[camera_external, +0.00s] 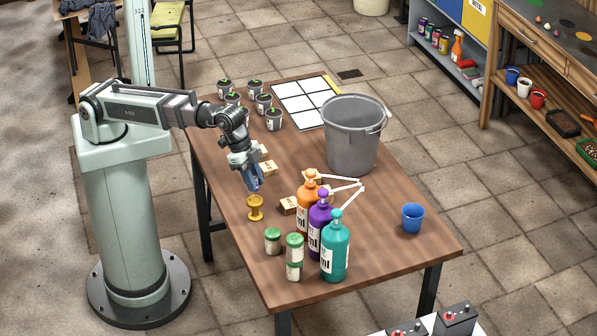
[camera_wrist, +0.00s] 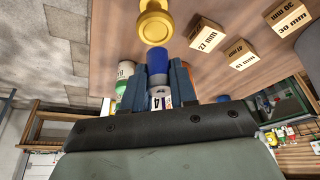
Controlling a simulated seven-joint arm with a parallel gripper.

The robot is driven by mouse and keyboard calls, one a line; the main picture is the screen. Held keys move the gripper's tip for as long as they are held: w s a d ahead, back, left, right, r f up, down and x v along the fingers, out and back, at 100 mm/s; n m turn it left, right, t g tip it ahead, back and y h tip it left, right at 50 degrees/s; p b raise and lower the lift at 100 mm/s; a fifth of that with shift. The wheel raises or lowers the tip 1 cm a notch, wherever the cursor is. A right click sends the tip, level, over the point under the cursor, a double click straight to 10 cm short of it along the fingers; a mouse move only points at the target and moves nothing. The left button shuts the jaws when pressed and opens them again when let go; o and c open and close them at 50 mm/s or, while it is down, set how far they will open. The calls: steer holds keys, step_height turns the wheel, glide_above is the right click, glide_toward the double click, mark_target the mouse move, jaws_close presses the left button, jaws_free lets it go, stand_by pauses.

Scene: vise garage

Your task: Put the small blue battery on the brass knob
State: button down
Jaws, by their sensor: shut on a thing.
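The brass knob (camera_external: 255,207) stands upright on the wooden table near its left edge; its round golden top also shows at the top of the wrist view (camera_wrist: 155,22). My gripper (camera_external: 255,184) points down above the table, just over the knob in the outside view. Its dark blue fingers (camera_wrist: 160,82) are shut on the small blue battery (camera_wrist: 160,62), a blue cylinder with a grey end. The battery appears apart from the knob in the wrist view. In the outside view the battery is hard to tell from the blue fingers.
Orange, purple and teal pump bottles (camera_external: 334,250) and green-lidded jars (camera_external: 273,240) stand near the knob. Wooden blocks marked in mm (camera_wrist: 205,35) lie close by. A grey bucket (camera_external: 352,145), potted seedlings (camera_external: 275,120) and a blue cup (camera_external: 412,219) are farther off.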

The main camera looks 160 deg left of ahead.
steer(key=shift+f, duration=1.8)
steer(key=shift+f, duration=0.15)
steer(key=c, duration=0.9)
jaws_free()
steer(key=v, duration=1.2)
